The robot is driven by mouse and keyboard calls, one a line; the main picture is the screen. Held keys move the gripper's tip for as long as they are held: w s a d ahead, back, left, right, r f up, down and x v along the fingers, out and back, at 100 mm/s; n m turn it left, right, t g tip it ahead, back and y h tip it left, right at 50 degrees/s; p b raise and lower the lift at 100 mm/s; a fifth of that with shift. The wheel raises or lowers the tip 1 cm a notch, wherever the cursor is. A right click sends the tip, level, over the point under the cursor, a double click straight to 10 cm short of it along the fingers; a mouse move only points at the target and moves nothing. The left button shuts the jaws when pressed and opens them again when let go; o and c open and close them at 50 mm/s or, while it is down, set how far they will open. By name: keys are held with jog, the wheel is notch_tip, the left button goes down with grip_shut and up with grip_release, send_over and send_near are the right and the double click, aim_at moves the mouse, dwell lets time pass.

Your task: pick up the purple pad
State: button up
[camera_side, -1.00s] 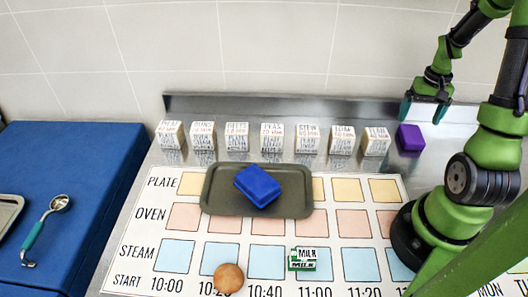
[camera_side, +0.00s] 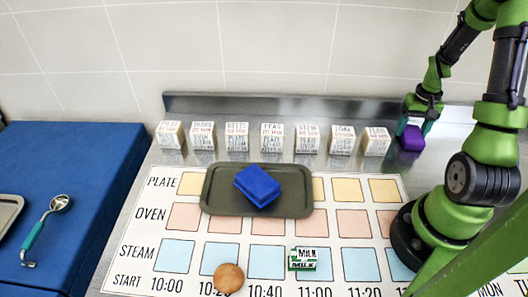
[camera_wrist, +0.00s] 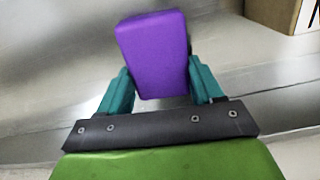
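The purple pad (camera_side: 411,138) sits on the steel counter at the right end of the row of labelled blocks. My gripper (camera_side: 414,127) is low over it, with its teal fingers at the pad's sides. In the wrist view the purple pad (camera_wrist: 154,52) lies between the two teal fingers of my gripper (camera_wrist: 163,88). The right finger looks close to the pad's edge, and a small gap shows by the left finger. Whether the fingers touch the pad cannot be told.
A labelled block (camera_side: 376,141) stands just left of the pad; its corner also shows in the wrist view (camera_wrist: 272,12). The counter's raised back edge (camera_side: 300,105) runs behind. A grey tray (camera_side: 215,203) with a blue pad (camera_side: 258,186) lies further left.

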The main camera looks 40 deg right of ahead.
jog(key=shift+c, duration=1.4)
jog(key=shift+r, duration=0.1)
